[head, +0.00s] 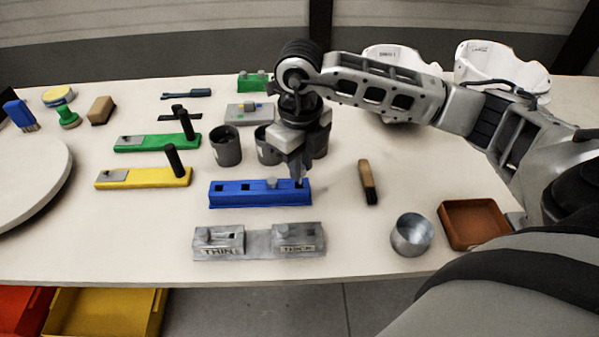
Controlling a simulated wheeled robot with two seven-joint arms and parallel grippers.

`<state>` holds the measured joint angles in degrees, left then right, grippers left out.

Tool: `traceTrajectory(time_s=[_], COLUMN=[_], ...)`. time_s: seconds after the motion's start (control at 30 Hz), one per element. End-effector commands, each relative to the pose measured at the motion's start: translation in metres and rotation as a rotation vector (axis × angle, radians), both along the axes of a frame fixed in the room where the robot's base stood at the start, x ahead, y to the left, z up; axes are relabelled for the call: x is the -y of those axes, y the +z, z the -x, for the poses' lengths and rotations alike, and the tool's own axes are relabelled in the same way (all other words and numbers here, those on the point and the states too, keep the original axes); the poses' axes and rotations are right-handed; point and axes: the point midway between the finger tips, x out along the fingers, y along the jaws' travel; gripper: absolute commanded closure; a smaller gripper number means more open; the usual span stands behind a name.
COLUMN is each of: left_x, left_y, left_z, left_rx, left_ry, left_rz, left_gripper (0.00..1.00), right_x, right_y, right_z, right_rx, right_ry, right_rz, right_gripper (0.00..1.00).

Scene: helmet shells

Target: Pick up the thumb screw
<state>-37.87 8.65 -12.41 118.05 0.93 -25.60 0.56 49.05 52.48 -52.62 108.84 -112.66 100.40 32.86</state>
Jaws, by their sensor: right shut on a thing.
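My right gripper (300,179) points straight down at the right end of the long blue block (260,199). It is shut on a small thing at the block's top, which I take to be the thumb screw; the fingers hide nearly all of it. I cannot tell whether it is still seated in the block. The block's top also has dark square openings and a small grey knob (271,183) just left of the fingers. My left gripper is not in view.
A grey fixture marked THIN and THICK (258,243) lies in front of the blue block. Dark cups (226,148) stand behind it. A brush (368,182), a metal cup (411,236) and a brown tray (474,202) are to the right. Yellow (145,179) and green (155,142) blocks lie left.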

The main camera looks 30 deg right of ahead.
Motion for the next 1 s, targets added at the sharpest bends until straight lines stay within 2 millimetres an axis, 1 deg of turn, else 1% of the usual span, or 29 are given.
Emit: traceTrajectory(time_s=[0.23, 0.3, 0.4, 0.53, 0.7, 0.83, 1.0], left_x=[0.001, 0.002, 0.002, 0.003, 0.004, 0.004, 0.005], left_y=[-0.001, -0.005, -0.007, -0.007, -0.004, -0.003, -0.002], left_z=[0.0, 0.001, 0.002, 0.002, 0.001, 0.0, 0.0], left_rx=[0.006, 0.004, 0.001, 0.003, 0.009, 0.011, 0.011], left_ry=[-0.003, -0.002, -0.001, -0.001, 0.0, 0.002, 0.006], left_rz=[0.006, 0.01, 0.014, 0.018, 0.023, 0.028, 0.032], left_gripper=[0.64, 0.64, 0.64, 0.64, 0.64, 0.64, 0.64], right_x=[-0.006, -0.009, -0.013, -0.017, -0.02, -0.02, -0.02], right_y=[0.054, 0.059, 0.07, 0.081, 0.089, 0.091, 0.091], right_z=[0.046, 0.066, 0.089, 0.112, 0.128, 0.132, 0.133], right_rx=[0.005, 0.002, 0.002, 0.002, -0.001, -0.001, -0.002], right_ry=[0.006, 0.006, 0.006, 0.004, 0.002, 0.0, 0.0], right_rz=[0.004, 0.005, 0.004, 0.003, 0.002, 0.002, 0.001], right_gripper=[1.0, 1.0, 1.0, 1.0, 1.0, 1.0, 1.0])
